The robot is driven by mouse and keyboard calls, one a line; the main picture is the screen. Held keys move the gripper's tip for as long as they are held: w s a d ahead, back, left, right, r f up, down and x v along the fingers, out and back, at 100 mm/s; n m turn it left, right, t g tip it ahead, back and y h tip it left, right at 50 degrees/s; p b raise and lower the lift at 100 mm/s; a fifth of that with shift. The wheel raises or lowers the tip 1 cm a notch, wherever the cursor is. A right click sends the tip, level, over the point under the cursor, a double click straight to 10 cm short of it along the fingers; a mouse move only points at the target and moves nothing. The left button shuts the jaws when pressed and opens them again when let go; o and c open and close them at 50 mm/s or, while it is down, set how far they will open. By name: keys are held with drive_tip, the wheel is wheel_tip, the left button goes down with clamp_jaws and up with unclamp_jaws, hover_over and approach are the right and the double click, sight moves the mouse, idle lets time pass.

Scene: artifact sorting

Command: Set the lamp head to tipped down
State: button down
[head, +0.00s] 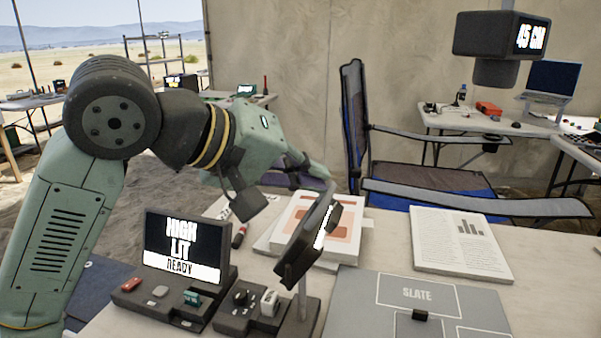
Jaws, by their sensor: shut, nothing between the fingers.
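The lamp head (299,251) is a dark flat panel with a bright white strip. It is steeply tilted on a thin post (302,296) above a dark control base (247,316). My gripper (322,181) is shut and empty at the upper end of the lamp head. I cannot tell whether it touches the panel. The fingertips are partly hidden there. A small screen (182,246) left of the lamp reads "HIGH LIT READY".
Papers (285,213) lie behind the lamp and a printed booklet (460,244) lies to the right. A grey board marked "SLATE" (417,294) is at front right. A dark device reading "45 CM" (485,35) hangs above. A folding chair (355,125) stands behind the table.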

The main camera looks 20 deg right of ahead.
drive_tip(key=shift+s+d+f+y, duration=0.1)
drive_tip(key=shift+s+d+y, duration=0.2)
drive_tip(key=shift+d+y, duration=0.1)
drive_tip(key=shift+m, duration=0.3)
idle(0.4)
